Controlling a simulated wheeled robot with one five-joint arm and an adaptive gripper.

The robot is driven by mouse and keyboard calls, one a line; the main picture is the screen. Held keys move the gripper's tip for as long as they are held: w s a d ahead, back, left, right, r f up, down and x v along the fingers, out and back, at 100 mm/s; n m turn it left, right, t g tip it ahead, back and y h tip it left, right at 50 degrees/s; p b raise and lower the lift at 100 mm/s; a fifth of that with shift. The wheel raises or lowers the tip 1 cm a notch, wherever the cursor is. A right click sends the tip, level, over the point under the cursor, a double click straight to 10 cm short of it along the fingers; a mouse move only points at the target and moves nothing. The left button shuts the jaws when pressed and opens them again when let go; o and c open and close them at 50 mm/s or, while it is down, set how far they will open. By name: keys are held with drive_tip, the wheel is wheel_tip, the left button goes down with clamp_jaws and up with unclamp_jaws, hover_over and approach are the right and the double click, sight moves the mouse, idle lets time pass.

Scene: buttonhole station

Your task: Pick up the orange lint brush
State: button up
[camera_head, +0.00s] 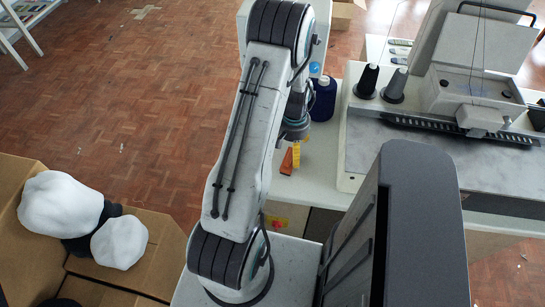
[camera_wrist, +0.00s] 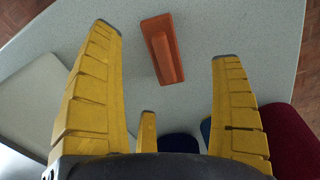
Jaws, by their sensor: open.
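The orange lint brush (camera_wrist: 162,48) lies on the pale table top (camera_wrist: 222,17) in the wrist view, ahead of and between my fingertips. In the head view it shows as a small orange piece (camera_head: 287,162) near the table's left edge, partly hidden by my arm. My gripper (camera_wrist: 168,44) has yellow fingers spread wide in the wrist view, and nothing is between them in contact. In the head view only a bit of a yellow finger (camera_head: 296,154) shows right beside the brush. The height gap between fingers and brush is hard to tell.
A dark blue thread cone (camera_head: 322,100) stands on the table just behind my gripper. A sewing machine (camera_head: 470,95) and two thread cones, one black (camera_head: 368,80) and one grey (camera_head: 396,86), are to the right. A cardboard box (camera_head: 150,225) with white bundles sits at lower left.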

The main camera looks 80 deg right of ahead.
sight(291, 162)
drive_tip(key=shift+s+a+f+p, duration=0.1)
drive_tip(key=shift+f+p, duration=0.4)
drive_tip(key=shift+f, duration=1.35)
drive_tip(key=shift+s+a+f+p, duration=0.1)
drive_tip(key=shift+f+p, duration=0.35)
drive_tip(key=shift+f, duration=1.35)
drive_tip(key=shift+c, duration=0.5)
drive_tip(key=c, duration=1.2)
